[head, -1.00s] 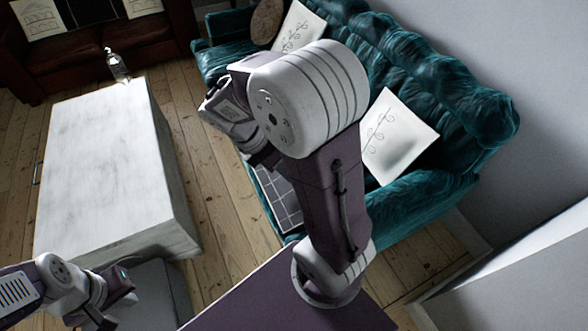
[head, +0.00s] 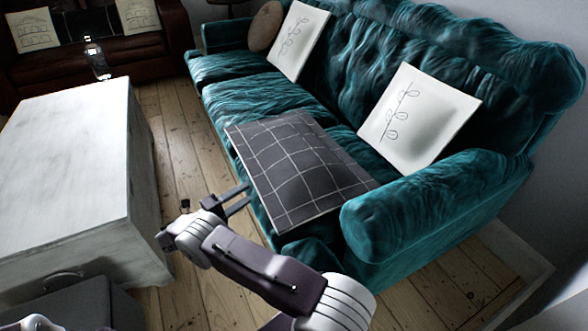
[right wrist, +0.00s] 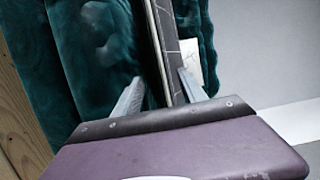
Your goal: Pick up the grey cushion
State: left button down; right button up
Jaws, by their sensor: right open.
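The grey cushion (head: 297,165), dark with a pale grid pattern, lies on the teal sofa seat, its near corner beside the front armrest. My right gripper (head: 249,192) is open at the cushion's left edge, its fingers pointing toward it. In the right wrist view the cushion (right wrist: 169,50) shows edge-on between the spread fingers (right wrist: 159,78), with one finger on each side. I cannot tell whether either finger touches it. My left gripper is not in view.
The teal sofa (head: 430,200) also holds two white leaf-print cushions (head: 420,118) and a round brown one (head: 265,26). A white table (head: 65,180) stands left, with a bottle (head: 97,60) near its far end. Bare floorboards (head: 180,130) lie between table and sofa.

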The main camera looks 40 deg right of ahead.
aim_at(269, 178)
jog(key=shift+w+d+r+b, duration=0.1)
jog(key=shift+d+b, duration=0.4)
jog(key=shift+d, duration=1.45)
jog(key=d+b, duration=0.2)
jog(key=d, duration=0.3)
jog(key=shift+w+b, duration=0.15)
jog(key=shift+b, duration=0.2)
jog(key=shift+d, duration=0.1)
jog(key=shift+r, duration=0.15)
grip_shut()
